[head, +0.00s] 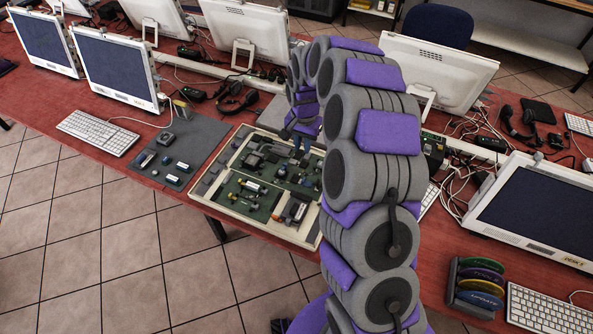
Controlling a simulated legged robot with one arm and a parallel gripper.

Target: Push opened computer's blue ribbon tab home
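The opened computer (247,222) is a shallow cream case lying on the red table, with green circuit boards and small parts inside. My purple and grey arm rises from the lower right, arches over and comes down above the case's far right part. My gripper (299,150) is at the arm's end, small and dark, over or among the parts there. Small blue patches show at the gripper, but I cannot tell whether they are the ribbon tab or part of the gripper. Whether its fingers are open or shut is too small to see. My arm hides the case's right side.
A grey mat (204,138) with small parts lies left of the case. White monitors (113,70) and a keyboard (98,132) stand further left. A rack of coloured discs (478,283) and another monitor (535,205) are at right.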

